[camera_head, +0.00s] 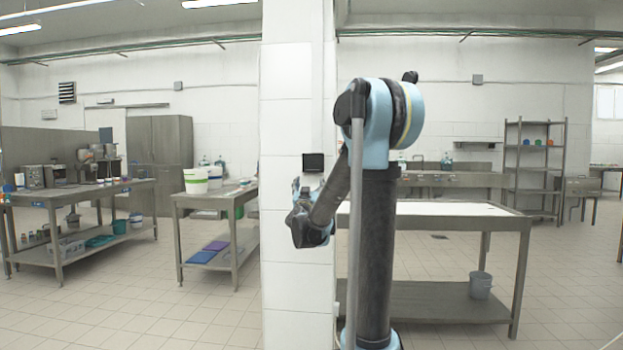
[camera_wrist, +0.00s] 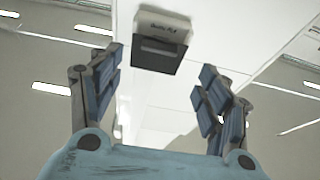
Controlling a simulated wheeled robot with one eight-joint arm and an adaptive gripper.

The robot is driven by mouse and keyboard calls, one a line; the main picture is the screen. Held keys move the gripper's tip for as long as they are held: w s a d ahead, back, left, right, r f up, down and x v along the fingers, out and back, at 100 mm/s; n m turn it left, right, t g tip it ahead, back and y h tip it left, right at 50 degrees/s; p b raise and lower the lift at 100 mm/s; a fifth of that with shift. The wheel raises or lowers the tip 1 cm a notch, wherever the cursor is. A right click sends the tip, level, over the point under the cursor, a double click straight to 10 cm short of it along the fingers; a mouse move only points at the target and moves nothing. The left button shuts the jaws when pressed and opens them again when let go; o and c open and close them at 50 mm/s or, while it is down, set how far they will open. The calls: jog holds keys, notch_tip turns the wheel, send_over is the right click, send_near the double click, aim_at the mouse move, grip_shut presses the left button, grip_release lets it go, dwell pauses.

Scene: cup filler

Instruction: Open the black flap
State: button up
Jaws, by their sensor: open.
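The black flap (camera_wrist: 156,57) is a dark panel on a light box (camera_wrist: 163,25) with small lettering, fixed to the white column. In the wrist view it is near the top, ahead of my gripper (camera_wrist: 160,82). In the head view a small black square (camera_head: 313,162), which looks like the same flap, shows on the column just above my gripper (camera_head: 307,187). My gripper is open, with blue pads wide apart and nothing between them. The flap looks apart from the fingers. I cannot tell the flap's exact angle.
The white tiled column (camera_head: 287,95) stands close in front of my arm. A white-topped table (camera_head: 450,210) is to the right, with a grey bucket (camera_head: 480,284) on its lower shelf. Steel tables stand left. The floor (camera_head: 205,315) at the front left is clear.

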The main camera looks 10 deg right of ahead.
aim_at(313, 163)
jog(key=x, duration=0.9)
jog(key=shift+s, duration=0.1)
jog(key=c, duration=1.5)
jog(key=shift+a+r, duration=0.1)
